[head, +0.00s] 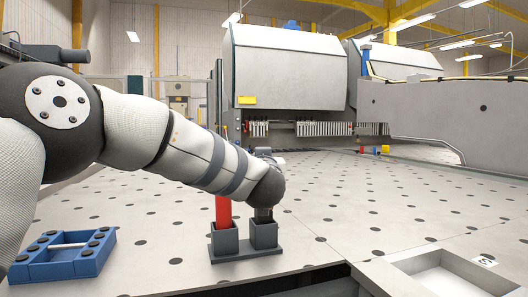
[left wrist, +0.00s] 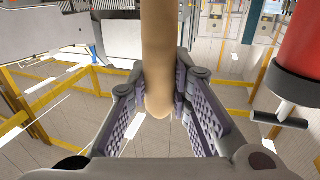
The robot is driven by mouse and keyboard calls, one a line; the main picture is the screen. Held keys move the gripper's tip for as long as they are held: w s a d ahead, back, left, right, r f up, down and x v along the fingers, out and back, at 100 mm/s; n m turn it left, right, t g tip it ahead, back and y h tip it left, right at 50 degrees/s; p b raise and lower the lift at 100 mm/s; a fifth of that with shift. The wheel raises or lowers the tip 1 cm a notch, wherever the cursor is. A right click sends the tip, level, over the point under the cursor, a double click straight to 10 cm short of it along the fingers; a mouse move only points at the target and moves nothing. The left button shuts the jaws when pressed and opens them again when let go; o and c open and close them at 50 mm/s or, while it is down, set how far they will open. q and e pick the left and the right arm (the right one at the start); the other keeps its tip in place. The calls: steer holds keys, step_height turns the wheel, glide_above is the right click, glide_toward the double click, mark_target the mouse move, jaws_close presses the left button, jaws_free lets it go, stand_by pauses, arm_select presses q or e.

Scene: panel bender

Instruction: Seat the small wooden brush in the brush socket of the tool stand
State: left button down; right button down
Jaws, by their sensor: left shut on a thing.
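The small wooden brush's tan handle (left wrist: 158,60) is between the two fingers of my left gripper (left wrist: 162,88) in the left wrist view, its rounded end showing. The gripper is shut on it. In the head view my left wrist hides the fingers and the handle. The tool stand (head: 246,255) is dark grey with two square sockets. A dark piece (head: 263,214), seemingly the brush's lower end, shows below my wrist at the right socket (head: 263,236); how deep it sits I cannot tell. A red tool (head: 223,210) stands upright in the left socket. My right gripper is not in view.
The red tool's body (left wrist: 303,45) and grey crossbar (left wrist: 280,120) are close beside my left gripper. A blue tray (head: 62,265) lies at the left, a white tray (head: 395,270) at the front right. The perforated table is mostly clear behind the stand.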

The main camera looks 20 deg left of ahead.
arm_select(q)
steer(key=shift+f, duration=2.9)
steer(key=c, duration=1.4)
jaws_free()
steer(key=shift+o, duration=0.2)
steer(key=shift+s, duration=0.1)
steer(key=v, duration=1.2)
